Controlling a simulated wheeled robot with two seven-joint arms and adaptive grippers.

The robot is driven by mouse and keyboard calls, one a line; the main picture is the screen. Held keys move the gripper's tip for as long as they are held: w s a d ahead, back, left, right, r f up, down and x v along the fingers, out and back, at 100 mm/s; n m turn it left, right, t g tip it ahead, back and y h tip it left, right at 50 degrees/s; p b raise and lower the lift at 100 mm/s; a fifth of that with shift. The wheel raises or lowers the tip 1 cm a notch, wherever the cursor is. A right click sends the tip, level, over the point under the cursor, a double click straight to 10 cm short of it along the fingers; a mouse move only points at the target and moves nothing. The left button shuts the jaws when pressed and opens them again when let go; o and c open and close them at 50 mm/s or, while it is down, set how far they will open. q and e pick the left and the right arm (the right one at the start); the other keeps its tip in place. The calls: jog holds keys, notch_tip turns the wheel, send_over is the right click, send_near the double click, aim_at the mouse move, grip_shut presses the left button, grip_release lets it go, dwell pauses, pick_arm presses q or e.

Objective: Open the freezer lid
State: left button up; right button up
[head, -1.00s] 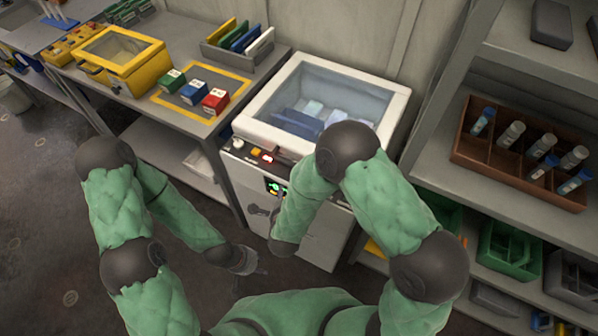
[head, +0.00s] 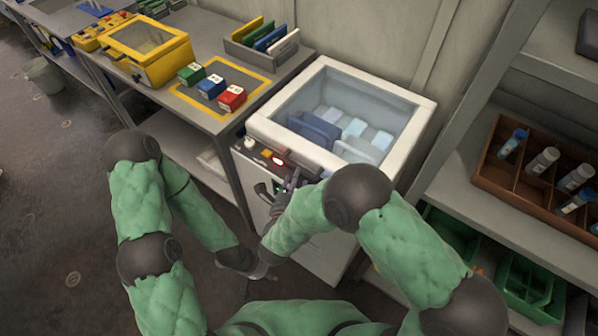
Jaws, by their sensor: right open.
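The freezer (head: 318,262) is a grey-white chest against the wall, right of the table. Its lid (head: 385,95) has a thick white frame around a clear pane, with blue and pale packs showing below. It looks down; I cannot tell whether its front edge is slightly raised.
Left of the freezer, a table holds red (head: 231,98), blue (head: 211,87) and green (head: 191,74) boxes, a yellow case (head: 150,50) and a rack of panels (head: 262,42). At right, shelves carry a brown vial tray (head: 540,180) and green bins (head: 528,285).

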jog(key=shift+b+x, duration=0.5)
jog(key=shift+x, duration=1.95)
grip_shut()
